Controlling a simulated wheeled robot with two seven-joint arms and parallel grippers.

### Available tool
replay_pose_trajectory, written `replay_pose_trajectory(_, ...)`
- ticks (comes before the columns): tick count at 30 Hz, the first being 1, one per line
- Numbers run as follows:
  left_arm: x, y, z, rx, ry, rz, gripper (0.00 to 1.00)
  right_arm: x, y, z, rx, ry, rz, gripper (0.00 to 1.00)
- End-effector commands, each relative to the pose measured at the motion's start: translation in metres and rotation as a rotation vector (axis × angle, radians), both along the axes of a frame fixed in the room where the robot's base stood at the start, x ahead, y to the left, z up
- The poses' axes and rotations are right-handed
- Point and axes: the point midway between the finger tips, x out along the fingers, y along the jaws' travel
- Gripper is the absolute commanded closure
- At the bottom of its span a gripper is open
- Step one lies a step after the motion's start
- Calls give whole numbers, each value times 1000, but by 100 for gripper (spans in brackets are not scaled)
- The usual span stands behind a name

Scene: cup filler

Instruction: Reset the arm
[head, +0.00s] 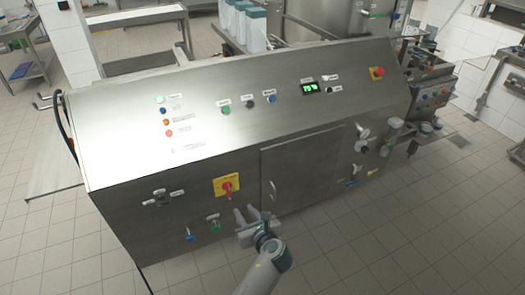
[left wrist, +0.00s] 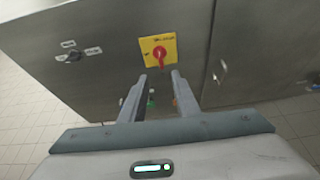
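My left gripper (head: 246,211) is in front of the steel cup filler's front panel, below and to the right of the red rotary switch on a yellow plate (head: 227,186). Its two fingers are apart with nothing between them, as the left wrist view (left wrist: 160,77) also shows. In that view the red switch (left wrist: 159,53) is just beyond the fingertips. I cannot tell the exact gap to the panel, but no grasp on the switch shows. My right gripper is not in view.
The cup filler's sloping panel (head: 300,60) carries buttons and a green display (head: 311,87). A cabinet door with a handle (head: 272,190) is right of the switch. Blue and green valves (head: 214,224) sit low on the front. The tiled floor (head: 400,230) to the right is clear.

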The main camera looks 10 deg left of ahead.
Motion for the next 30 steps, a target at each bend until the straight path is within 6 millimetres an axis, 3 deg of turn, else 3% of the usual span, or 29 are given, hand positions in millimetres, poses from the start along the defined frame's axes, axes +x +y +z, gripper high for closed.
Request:
replay_pose_trajectory(5, -1, 0, -5, -7, 3, 0, 71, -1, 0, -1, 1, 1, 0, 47)
replay_pose_trajectory(8, -5, 0, -21, -36, 9, 2, 71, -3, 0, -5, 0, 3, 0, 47)
replay_pose_trajectory(11, -13, 0, -50, -95, 22, 8, 71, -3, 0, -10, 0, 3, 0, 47)
replay_pose_trajectory(14, -26, 1, -93, -186, 39, 25, 71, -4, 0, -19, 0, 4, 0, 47)
replay_pose_trajectory(20, -74, 3, -204, -445, 89, 113, 71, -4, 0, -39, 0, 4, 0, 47)
replay_pose_trajectory(26, -142, 9, -312, -724, 133, 284, 71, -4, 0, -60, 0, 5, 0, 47)
replay_pose_trajectory(30, -199, 15, -381, -912, 150, 454, 71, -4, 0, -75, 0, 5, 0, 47)
